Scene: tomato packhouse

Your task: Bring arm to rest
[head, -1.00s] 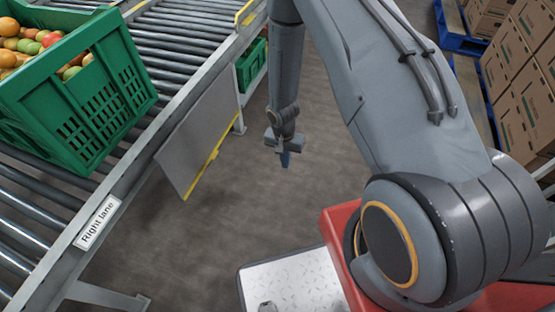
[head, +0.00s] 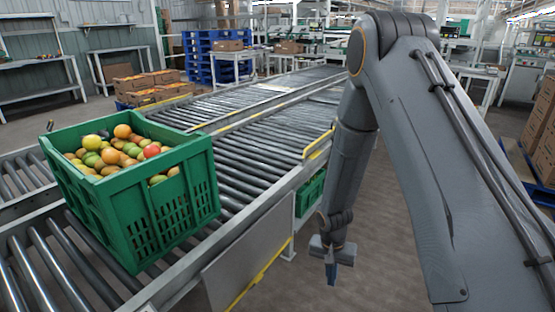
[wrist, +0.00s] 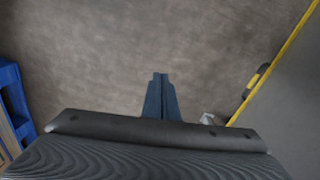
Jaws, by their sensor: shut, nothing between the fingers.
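My gripper (head: 331,272) hangs pointing down over the floor, to the right of the conveyor, in the head view. Its blue fingers are together with nothing between them. In the wrist view the shut fingers (wrist: 160,98) point at bare brown floor. My arm is bent, with the elbow high and the forearm hanging down. The gripper is apart from the conveyor and from everything else in view.
A green crate (head: 165,222) of mixed tomatoes stands on the roller conveyor (head: 268,150) at left. A grey panel with a yellow edge (head: 262,275) is beside the gripper. Another green crate (head: 311,190) sits lower. Stacked cartons (head: 545,130) stand at right.

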